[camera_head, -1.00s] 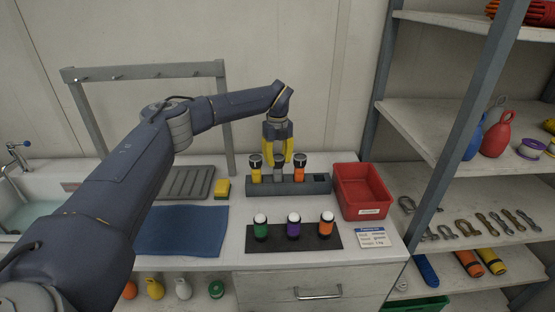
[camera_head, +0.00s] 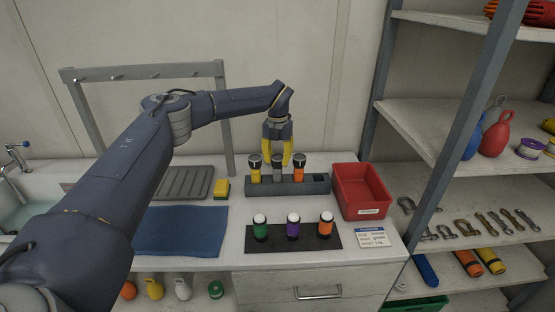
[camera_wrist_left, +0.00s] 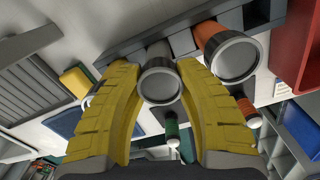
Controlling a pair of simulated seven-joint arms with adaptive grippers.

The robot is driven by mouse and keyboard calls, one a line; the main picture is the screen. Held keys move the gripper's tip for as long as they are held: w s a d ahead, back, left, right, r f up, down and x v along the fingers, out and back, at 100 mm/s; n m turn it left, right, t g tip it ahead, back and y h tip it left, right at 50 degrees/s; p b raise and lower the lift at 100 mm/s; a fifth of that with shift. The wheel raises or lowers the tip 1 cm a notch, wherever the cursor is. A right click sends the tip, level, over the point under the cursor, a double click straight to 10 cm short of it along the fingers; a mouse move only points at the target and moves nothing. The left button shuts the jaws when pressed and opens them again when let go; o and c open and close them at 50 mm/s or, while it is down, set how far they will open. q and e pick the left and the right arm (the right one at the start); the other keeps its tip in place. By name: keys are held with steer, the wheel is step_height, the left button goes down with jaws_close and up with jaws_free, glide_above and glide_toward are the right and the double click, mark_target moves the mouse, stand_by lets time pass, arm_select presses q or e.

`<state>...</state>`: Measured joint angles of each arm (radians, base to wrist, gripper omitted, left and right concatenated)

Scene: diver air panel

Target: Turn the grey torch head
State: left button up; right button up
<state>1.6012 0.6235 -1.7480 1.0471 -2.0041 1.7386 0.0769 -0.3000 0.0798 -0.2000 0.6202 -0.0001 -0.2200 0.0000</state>
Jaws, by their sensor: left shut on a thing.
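The grey torch (camera_head: 278,172) stands in the middle of a dark grey rack (camera_head: 318,185), between a yellow torch (camera_head: 255,174) and an orange torch (camera_head: 299,173). My left gripper (camera_head: 278,157) reaches down from above with its yellow fingers on either side of the grey torch's head. In the left wrist view the round grey torch head (camera_wrist_left: 160,83) sits between the two fingers, which are shut on it. The orange torch (camera_wrist_left: 228,53) is close beside the right finger there. My right gripper is not in view.
A red bin (camera_head: 362,190) stands right of the rack. In front, a black mat (camera_head: 267,236) carries green, purple and orange capped items. A yellow sponge (camera_head: 221,188) and blue cloth (camera_head: 180,231) lie to the left. Metal shelves stand at the right.

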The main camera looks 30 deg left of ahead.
mark_target(278, 157)
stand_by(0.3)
arm_select(q)
steer(key=o, duration=1.3)
steer(key=shift+r, duration=0.1)
steer(key=shift+r, duration=3.9)
steer(key=shift+c, duration=0.3)
